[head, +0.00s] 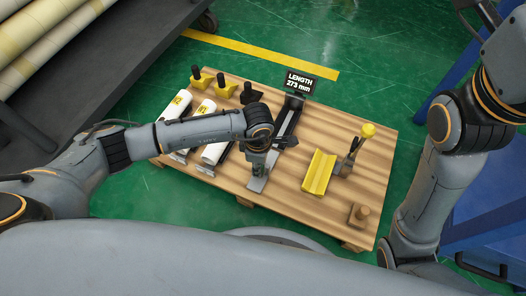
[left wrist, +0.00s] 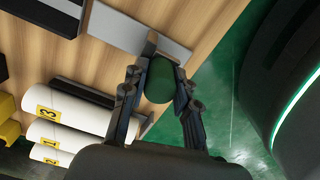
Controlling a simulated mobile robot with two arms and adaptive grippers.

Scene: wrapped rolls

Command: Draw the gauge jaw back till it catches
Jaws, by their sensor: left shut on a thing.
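The length gauge (head: 289,121) is a dark channel on the wooden pallet top, with a black sign (head: 299,83) reading LENGTH 273 mm at its far end. My left gripper (head: 257,168) is over the near end of the gauge, above a flat grey plate (head: 257,184). In the left wrist view it (left wrist: 158,88) is shut on a dark green rounded grip (left wrist: 159,80), which appears to belong to the gauge jaw. The grey plate (left wrist: 138,32) lies just beyond the grip. The jaw's lower part and any catch are hidden.
White wrapped rolls (head: 171,107) with yellow number labels lie left of the gauge, partly under my left arm. Black-topped yellow blocks (head: 197,79) stand behind them. A yellow V-block (head: 319,173) and a yellow-knobbed lever (head: 367,131) stand to the right.

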